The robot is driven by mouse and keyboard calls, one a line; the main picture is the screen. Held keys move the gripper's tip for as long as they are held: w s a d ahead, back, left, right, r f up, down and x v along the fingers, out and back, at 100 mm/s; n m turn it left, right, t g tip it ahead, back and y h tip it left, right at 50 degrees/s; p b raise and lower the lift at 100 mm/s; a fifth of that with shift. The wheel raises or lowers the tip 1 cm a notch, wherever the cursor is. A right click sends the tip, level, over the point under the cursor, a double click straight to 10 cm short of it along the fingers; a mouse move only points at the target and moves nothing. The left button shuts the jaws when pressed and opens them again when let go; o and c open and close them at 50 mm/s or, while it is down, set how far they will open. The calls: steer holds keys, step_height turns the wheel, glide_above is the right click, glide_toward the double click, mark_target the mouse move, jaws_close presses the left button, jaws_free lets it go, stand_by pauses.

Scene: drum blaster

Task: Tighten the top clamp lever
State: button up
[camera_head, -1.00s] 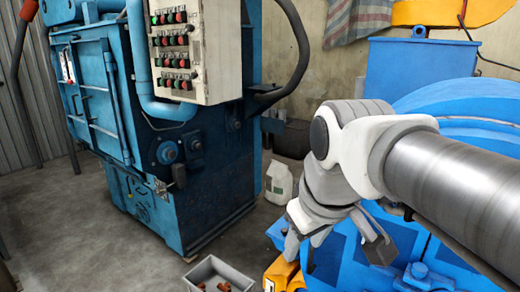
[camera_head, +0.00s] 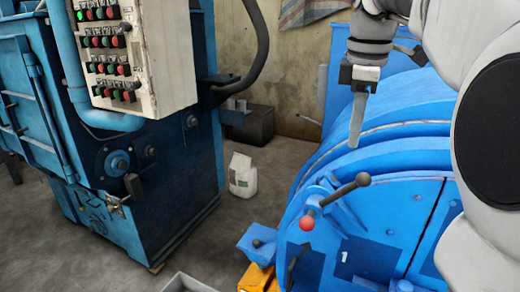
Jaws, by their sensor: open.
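The clamp lever (camera_head: 338,190) is a dark rod on the front of the blue drum machine (camera_head: 400,150). A black ball is at its upper right end and a red ball (camera_head: 307,223) shows at the lower left. My gripper (camera_head: 357,135) points down above the lever, apart from it and in front of the curved blue cover. It is seen edge-on, with one finger hiding the other; it is open and holds nothing visible.
My arm fills the right side. A blue cabinet (camera_head: 165,190) with a button panel (camera_head: 140,60) stands at left. A white bag (camera_head: 242,176) is on the floor. A grey bin (camera_head: 190,284) is cut off at the bottom. Open floor lies between cabinet and drum.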

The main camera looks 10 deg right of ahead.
mark_target(344, 191)
steer(key=f, duration=0.5)
steer(key=w+d+f+b, duration=0.1)
steer(key=f, duration=0.5)
steer(key=w+f, duration=0.1)
steer(key=f, duration=0.5)
steer(key=shift+w+d+b, duration=0.2)
steer(key=shift+d+b, duration=0.1)
steer(key=shift+c, duration=0.3)
jaws_close()
steer(key=shift+r, duration=0.1)
stand_by(0.4)
